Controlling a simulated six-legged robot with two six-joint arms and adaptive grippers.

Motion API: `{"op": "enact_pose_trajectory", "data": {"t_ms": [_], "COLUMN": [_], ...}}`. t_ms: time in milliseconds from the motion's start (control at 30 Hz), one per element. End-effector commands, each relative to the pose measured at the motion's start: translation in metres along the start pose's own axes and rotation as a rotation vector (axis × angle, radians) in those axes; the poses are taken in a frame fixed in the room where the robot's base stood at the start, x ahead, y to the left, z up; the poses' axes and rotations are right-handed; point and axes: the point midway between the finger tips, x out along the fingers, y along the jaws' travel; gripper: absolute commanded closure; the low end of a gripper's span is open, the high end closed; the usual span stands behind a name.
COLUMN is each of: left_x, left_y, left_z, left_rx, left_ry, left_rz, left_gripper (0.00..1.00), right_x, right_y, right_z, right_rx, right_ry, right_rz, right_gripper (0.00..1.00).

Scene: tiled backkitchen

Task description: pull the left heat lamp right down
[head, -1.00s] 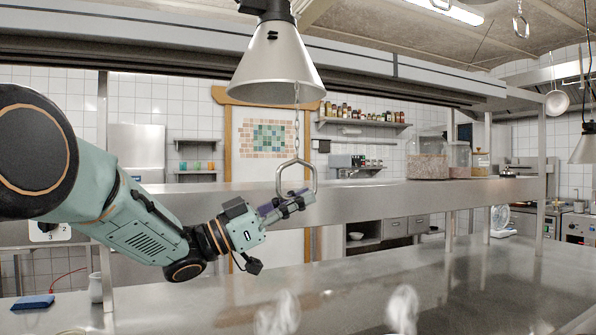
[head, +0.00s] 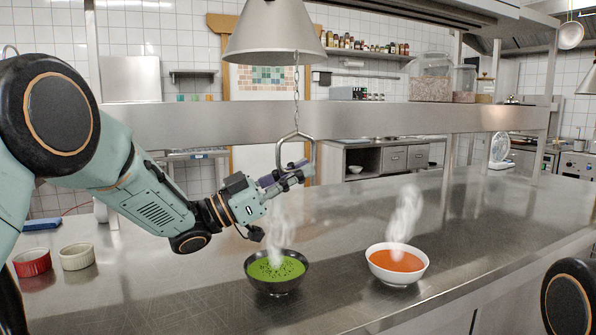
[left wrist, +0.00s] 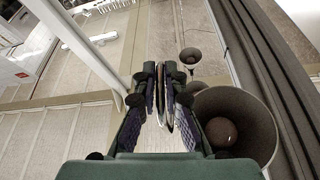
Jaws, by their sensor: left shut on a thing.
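The heat lamp (head: 272,35) is a pale metal cone at the top of the head view, its upper part cut off. A chain hangs from it to a metal pull handle (head: 313,158), a loop at the level of my gripper. My left gripper (head: 287,178) is shut on this handle, below the lamp and above the counter. In the left wrist view my fingers (left wrist: 162,100) close around the thin handle, and the open underside of a lamp (left wrist: 237,125) with its round bulb shows to their right. My right gripper is not in view.
A black bowl of green soup (head: 277,272) and a white bowl of orange soup (head: 397,264) steam on the steel counter (head: 480,225). A red ramekin (head: 32,263) and a cream ramekin (head: 77,257) stand at left. A steel shelf (head: 400,118) runs behind the handle.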

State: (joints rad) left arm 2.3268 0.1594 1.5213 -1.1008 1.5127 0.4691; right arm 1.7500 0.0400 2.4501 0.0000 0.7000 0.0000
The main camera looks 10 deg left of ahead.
Motion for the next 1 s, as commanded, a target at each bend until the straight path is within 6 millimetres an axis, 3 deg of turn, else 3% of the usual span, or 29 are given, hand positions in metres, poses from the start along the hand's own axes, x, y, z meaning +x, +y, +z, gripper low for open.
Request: {"op": "enact_pose_trajectory", "data": {"t_ms": [100, 133, 400, 767, 1000], "left_x": [-0.002, -0.002, -0.001, -0.006, -0.048], "left_y": [0.003, 0.003, 0.002, 0.001, -0.001], "left_z": [0.005, 0.006, 0.004, 0.002, 0.002], "left_rx": [-0.01, -0.011, -0.008, -0.006, -0.008], "left_ry": [-0.009, -0.009, -0.006, -0.004, -0.003], "left_rz": [0.003, 0.003, 0.002, -0.001, -0.005], "left_gripper": [1.0, 0.89, 0.67, 0.67, 0.67], "right_x": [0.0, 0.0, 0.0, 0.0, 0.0], "right_y": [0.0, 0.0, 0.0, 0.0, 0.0], "right_z": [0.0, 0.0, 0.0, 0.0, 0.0], "right_rx": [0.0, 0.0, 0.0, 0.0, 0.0], "right_ry": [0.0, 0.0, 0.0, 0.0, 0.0], "right_rz": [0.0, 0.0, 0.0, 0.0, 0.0], "right_gripper": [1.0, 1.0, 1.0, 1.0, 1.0]}}
